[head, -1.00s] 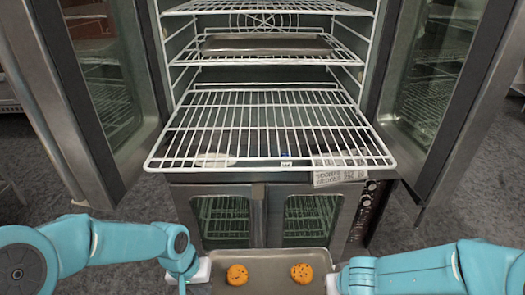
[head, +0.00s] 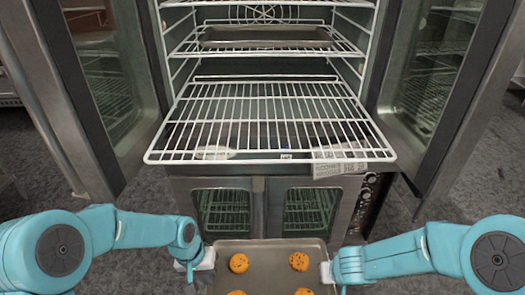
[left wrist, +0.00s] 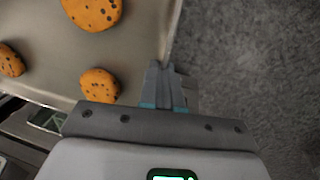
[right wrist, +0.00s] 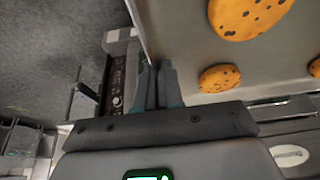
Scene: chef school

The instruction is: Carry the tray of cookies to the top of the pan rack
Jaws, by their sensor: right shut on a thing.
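A grey metal tray (head: 269,267) with several chocolate-chip cookies (head: 239,263) is low in the head view, in front of the open oven and nearer to me. My left gripper (head: 205,258) is shut on its left edge; the left wrist view shows the fingers (left wrist: 164,82) close together at the tray rim (left wrist: 160,45). My right gripper (head: 328,272) is shut on the right edge; its fingers (right wrist: 157,82) meet the rim in the right wrist view. The near end of the tray is cut off in the head view. I cannot make out a separate pan rack.
A white wire rack (head: 268,118) sticks out of the open oven above the tray. Another pan (head: 266,37) sits on a shelf inside. Open doors stand left (head: 88,90) and right (head: 432,85). A lower oven (head: 262,207) has closed glass doors. Grey floor is visible on both sides.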

